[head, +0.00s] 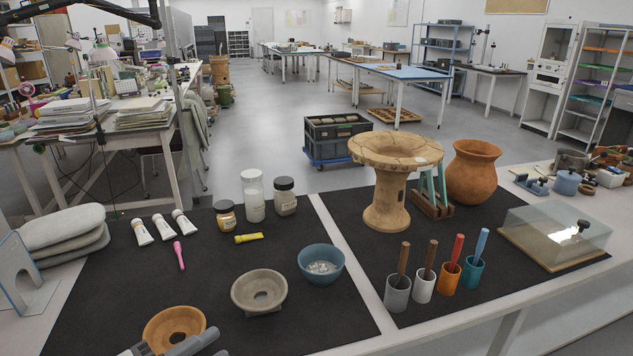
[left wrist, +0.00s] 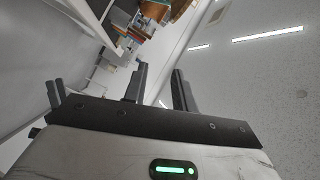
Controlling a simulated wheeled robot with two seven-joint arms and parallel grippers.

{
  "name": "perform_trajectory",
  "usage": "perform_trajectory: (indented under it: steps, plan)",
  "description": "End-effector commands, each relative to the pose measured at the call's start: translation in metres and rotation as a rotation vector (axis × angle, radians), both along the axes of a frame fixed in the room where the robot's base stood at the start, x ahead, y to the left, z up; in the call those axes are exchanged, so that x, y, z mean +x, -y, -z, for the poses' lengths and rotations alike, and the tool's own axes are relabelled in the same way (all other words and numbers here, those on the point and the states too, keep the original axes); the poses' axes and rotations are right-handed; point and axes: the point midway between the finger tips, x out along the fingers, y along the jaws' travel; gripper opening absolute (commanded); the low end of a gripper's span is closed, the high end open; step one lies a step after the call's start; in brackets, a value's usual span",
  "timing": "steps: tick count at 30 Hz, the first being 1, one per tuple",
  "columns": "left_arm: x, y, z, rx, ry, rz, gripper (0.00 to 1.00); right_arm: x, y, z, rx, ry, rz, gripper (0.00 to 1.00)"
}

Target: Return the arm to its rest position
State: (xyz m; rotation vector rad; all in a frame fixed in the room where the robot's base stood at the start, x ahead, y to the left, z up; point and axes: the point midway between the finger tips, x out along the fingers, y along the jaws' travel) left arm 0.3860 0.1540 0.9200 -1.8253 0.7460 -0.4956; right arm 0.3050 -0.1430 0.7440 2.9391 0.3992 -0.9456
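My left gripper (left wrist: 159,70) shows in the left wrist view with its two dark fingers apart and nothing between them. Behind the fingers are ceiling lights and part of the room, with no work object close by. In the head view, grey parts of my arm (head: 190,344) cut into the bottom edge, in front of an orange-brown ring-shaped bowl (head: 172,322). My right gripper is in neither view. A tan pedestal vessel (head: 388,203) with cracked lines on its wide rim stands on the right dark mat (head: 480,235).
A grey ring-shaped bowl (head: 259,291) and a blue bowl (head: 321,263) with pale pieces stand on the left mat (head: 110,290). Tool cups (head: 397,293), a clear-covered case (head: 553,238) and a brown jar (head: 473,172) are at right. Jars (head: 254,197) stand at the back.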

Motion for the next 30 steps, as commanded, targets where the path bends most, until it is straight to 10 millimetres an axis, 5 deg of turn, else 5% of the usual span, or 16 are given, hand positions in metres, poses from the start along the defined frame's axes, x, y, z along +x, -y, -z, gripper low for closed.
perform_trajectory:
  steps: [4,8,12,15,30]
  plan:
    - [0.002,-0.019,0.029,-0.378,-0.23,-0.32,0.27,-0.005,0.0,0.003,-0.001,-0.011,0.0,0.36]
    - [-0.017,-0.028,0.089,-0.607,-0.54,-0.588,0.27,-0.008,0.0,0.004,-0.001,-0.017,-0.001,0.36]
    - [-0.054,-0.013,0.147,-0.74,-0.866,-0.748,0.27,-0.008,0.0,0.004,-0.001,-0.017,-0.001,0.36]
    - [-0.073,0.001,0.168,-0.786,-1.016,-0.789,0.27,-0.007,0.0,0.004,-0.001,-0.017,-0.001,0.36]
    - [-0.085,0.01,0.179,-0.807,-1.102,-0.804,0.27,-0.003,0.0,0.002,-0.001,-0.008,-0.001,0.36]
